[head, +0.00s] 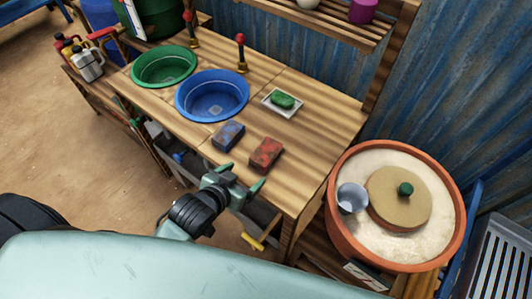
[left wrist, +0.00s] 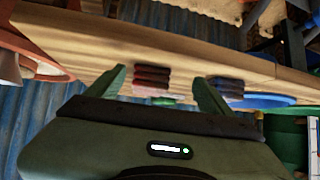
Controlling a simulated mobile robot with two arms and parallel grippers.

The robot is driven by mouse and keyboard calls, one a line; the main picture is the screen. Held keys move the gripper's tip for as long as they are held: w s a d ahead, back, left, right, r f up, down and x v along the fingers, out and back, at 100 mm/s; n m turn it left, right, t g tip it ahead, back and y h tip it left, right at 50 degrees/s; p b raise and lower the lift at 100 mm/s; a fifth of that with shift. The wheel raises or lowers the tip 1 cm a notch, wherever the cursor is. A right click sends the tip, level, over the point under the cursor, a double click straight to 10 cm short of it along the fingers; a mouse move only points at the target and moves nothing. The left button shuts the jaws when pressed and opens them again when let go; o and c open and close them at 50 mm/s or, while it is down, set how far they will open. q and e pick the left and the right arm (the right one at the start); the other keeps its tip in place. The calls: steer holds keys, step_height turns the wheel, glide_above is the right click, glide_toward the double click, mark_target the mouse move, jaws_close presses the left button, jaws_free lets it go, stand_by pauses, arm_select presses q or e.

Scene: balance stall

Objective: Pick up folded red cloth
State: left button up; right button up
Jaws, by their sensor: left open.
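The folded red cloth (head: 266,155) lies on the wooden table near its front edge. It also shows in the left wrist view (left wrist: 152,79), between the fingers and beyond them, as a short layered stack. My left gripper (head: 242,178) is open and empty, just in front of the cloth at the table's front edge, apart from it. Its two fingers are spread in the left wrist view (left wrist: 163,84). A folded blue cloth (head: 228,135) lies left of the red one and also shows in the left wrist view (left wrist: 226,90). My right gripper is not in view.
On the table (head: 310,155) are a green basin (head: 164,65), a blue basin (head: 212,95) and a white dish (head: 283,103) with a green soap (head: 283,100). A terracotta tub (head: 345,235) stands at the right. The tabletop right of the red cloth is clear.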

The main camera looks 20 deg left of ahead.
mark_target(262, 156)
arm_select(q)
steer(key=w+t, duration=0.1)
steer(key=w+d+r+h, duration=0.1)
steer(key=w+t, duration=0.1)
steer(key=shift+w+d+r+t, duration=0.2)
steer(key=shift+w+d+t, duration=0.05)
steer(key=shift+w+t, duration=0.1)
steer(key=shift+m+h, duration=0.3)
steer(key=p+x, duration=0.1)
steer(key=x, duration=0.6)
steer(key=shift+w+d+f, duration=0.1)
steer(key=shift+f, duration=0.15)
steer(key=c, duration=1.4)
steer(key=shift+c, duration=0.2)
